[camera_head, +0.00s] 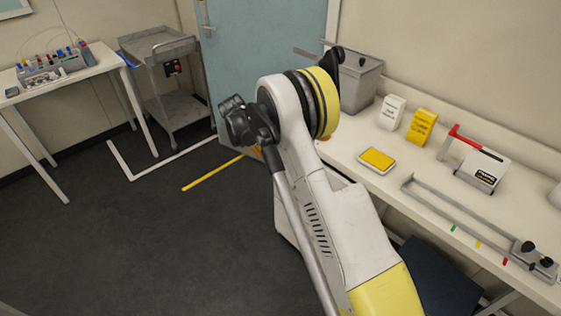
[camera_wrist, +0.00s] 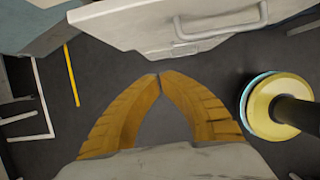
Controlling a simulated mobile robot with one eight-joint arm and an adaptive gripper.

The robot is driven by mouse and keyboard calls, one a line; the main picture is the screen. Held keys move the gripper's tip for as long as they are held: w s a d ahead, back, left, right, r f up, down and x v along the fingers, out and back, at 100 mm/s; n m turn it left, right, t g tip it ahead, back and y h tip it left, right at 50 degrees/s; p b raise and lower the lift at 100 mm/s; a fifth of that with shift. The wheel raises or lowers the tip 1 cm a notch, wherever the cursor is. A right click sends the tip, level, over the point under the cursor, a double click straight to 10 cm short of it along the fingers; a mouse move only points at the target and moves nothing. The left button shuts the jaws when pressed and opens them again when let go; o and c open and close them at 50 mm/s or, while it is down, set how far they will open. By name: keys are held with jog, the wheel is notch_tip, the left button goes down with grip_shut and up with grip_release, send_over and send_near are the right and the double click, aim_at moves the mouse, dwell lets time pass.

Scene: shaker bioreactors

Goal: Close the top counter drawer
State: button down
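My gripper (camera_wrist: 160,78) shows in the wrist view with two orange fingers whose tips meet. Nothing shows between them. A white drawer front (camera_wrist: 140,27) with a grey bar handle (camera_wrist: 215,28) lies just beyond the fingertips, toward the top of that view. How far the drawer stands out cannot be told. In the head view the white counter (camera_head: 345,150) runs along the right wall. My arm hides most of its front, including the drawer.
On the counter are a grey bin (camera_head: 361,82), a yellow-topped box (camera_head: 377,160) and a metal rail fixture (camera_head: 470,225). A grey cart (camera_head: 165,80) and a white table (camera_head: 70,78) stand at the left. The dark floor (camera_head: 130,240) between is clear.

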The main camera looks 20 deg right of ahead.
aim_at(276, 161)
jog(key=w+d+f+b, duration=0.1)
jog(key=d+f, duration=0.1)
jog(key=f, duration=0.1)
jog(key=w+d+f+b, duration=0.1)
jog(key=d+f+b, duration=0.1)
jog(key=f, duration=0.1)
jog(key=w+d+f+b, duration=0.1)
jog(key=d+f+b, duration=0.1)
jog(key=d+f, duration=0.1)
jog(key=shift+w+f, duration=0.15)
jog(key=shift+w, duration=0.05)
jog(key=shift+w+d, duration=0.25)
jog(key=shift+d, duration=0.45)
jog(key=shift+w+d, duration=0.25)
jog(key=shift+d, duration=0.45)
jog(key=shift+w+d, duration=0.25)
jog(key=shift+d, duration=0.45)
